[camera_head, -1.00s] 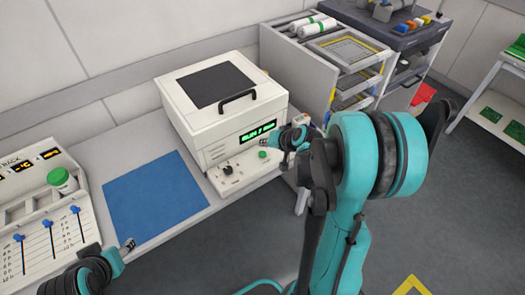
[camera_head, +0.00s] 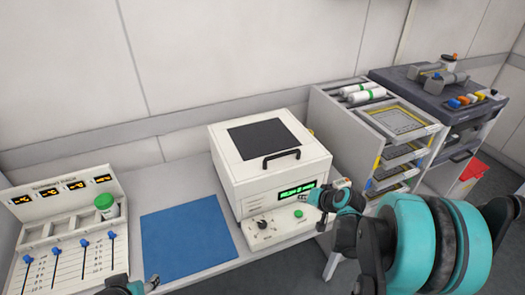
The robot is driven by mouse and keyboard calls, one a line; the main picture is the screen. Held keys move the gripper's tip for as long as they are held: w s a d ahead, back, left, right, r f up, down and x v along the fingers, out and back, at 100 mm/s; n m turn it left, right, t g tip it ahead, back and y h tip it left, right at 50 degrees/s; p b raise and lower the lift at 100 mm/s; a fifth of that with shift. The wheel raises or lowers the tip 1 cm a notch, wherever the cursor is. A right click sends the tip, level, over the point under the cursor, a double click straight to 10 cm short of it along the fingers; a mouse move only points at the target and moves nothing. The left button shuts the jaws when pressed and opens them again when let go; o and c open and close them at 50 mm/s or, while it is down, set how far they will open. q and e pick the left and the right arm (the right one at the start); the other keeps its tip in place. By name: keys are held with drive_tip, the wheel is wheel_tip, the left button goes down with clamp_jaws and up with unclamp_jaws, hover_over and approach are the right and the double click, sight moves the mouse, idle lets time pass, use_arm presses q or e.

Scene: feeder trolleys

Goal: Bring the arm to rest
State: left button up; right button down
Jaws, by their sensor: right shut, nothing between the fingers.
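My right arm reaches in from the lower right.
A grey trolley with trays (camera_head: 345,128) and a dark-topped unit (camera_head: 425,88) stand at the right. A red bin (camera_head: 469,178) is beyond.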

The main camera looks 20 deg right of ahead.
drive_tip(key=shift+a, duration=0.1)
drive_tip(key=s+a+r+n+g, duration=0.1)
drive_tip(key=s+a+r+n, duration=0.2)
drive_tip(key=s+a, duration=0.4)
drive_tip(key=s+a+r+n+h, duration=0.1)
drive_tip(key=s+a+r+n, duration=0.3)
drive_tip(key=s+a, duration=0.4)
drive_tip(key=s+r, duration=0.1)
drive_tip(key=s, duration=0.2)
drive_tip(key=shift+a+r+g+h, duration=0.2)
drive_tip(key=shift+a+g+h, duration=0.1)
drive_tip(key=shift+g, duration=0.1)
idle(5.2)
